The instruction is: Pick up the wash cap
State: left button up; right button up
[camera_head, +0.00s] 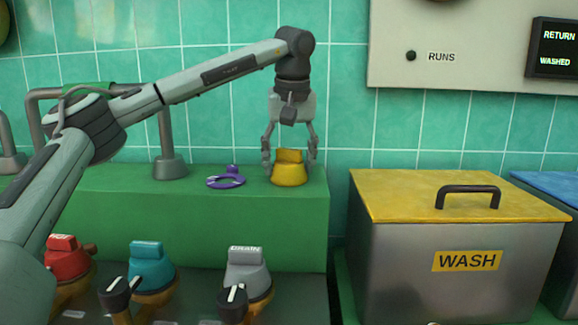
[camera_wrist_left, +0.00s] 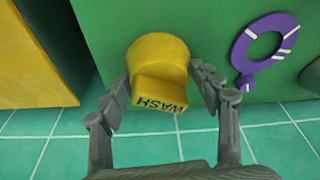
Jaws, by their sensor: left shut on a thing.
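The wash cap (camera_head: 289,177) is yellow, with a raised grip block on a round base. It is on or just above the green ledge, near the ledge's right end; I cannot tell if it touches. The left wrist view shows the cap (camera_wrist_left: 158,52) with the word WASH on its block. My left gripper (camera_head: 290,163) points straight down and is shut on the cap, a finger on either side. The fingers also show in the left wrist view (camera_wrist_left: 162,88). My right gripper is not in view.
A purple ring (camera_head: 226,182) lies left of the cap on the green ledge (camera_head: 110,215). A yellow-lidded WASH bin (camera_head: 440,265) stands to the right. Red (camera_head: 68,260), teal (camera_head: 150,265) and grey DRAIN (camera_head: 246,268) caps stand in front. A grey post (camera_head: 168,140) rises behind.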

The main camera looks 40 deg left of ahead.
aim_at(279, 149)
pick_arm(q)
jog(key=shift+r, duration=0.35)
notch_tip(279, 149, up, 4)
jog(key=shift+f, duration=0.1)
jog(key=shift+s+a+r, duration=0.4)
jog(key=shift+s+a, duration=0.25)
jog(key=shift+s, duration=0.15)
jog(key=s+a+r+p, duration=0.2)
jog(key=s+a+r, duration=0.3)
jog(key=s+a, duration=0.1)
jog(key=shift+s+r, duration=0.35)
jog(key=shift+s, duration=0.4)
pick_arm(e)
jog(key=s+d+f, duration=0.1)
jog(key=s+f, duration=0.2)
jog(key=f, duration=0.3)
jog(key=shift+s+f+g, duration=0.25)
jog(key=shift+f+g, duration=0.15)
